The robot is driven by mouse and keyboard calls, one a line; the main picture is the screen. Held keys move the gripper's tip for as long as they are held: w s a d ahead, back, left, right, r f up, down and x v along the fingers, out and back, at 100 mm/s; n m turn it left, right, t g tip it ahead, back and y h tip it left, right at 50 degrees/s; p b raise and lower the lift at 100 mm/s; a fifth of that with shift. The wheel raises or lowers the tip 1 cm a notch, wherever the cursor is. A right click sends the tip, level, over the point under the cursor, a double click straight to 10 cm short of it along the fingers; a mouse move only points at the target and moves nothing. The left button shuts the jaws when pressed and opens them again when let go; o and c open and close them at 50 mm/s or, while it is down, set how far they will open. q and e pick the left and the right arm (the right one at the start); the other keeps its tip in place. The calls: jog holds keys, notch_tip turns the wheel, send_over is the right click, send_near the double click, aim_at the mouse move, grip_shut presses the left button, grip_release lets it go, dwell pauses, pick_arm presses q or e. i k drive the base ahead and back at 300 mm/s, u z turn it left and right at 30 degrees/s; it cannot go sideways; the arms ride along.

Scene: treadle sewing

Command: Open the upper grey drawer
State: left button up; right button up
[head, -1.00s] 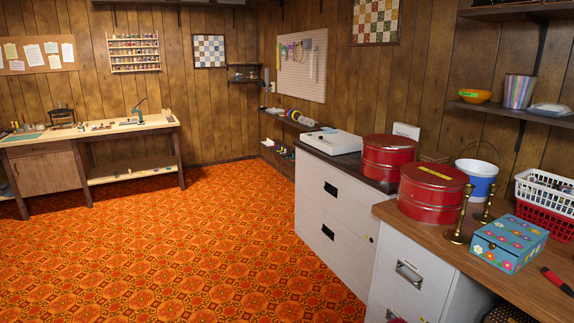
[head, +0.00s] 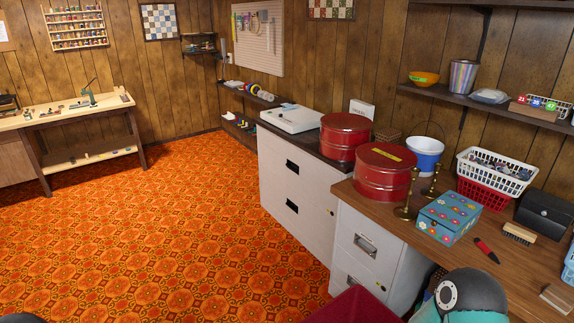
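A grey drawer cabinet stands under the front end of the wooden desk. Its upper drawer (head: 350,232) is shut flush and has a metal handle with a label holder (head: 366,245). A lower drawer (head: 349,284) below it also looks shut, and its bottom is partly hidden. A larger pale grey cabinet (head: 275,192) stands further back with two shut drawer fronts and black handles. Neither gripper shows in the head view. A teal and dark grey rounded part at the lower right looks like one of my arm joints.
A dark red container (head: 352,306) stands in front of the cabinet at the bottom edge. The orange patterned floor (head: 190,240) is open to the left.

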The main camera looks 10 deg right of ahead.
aim_at(311, 178)
jog(key=u, duration=0.45)
jog(key=i, duration=1.5)
jog(key=u, duration=0.5)
jog(key=i, duration=1.35)
jog(key=z, duration=0.8)
jog(key=i, duration=1.2)
jog(key=z, duration=0.5)
jog(key=k, duration=0.85)
jog(key=z, duration=0.2)
jog(key=i, duration=0.9)
jog(key=u, duration=0.1)
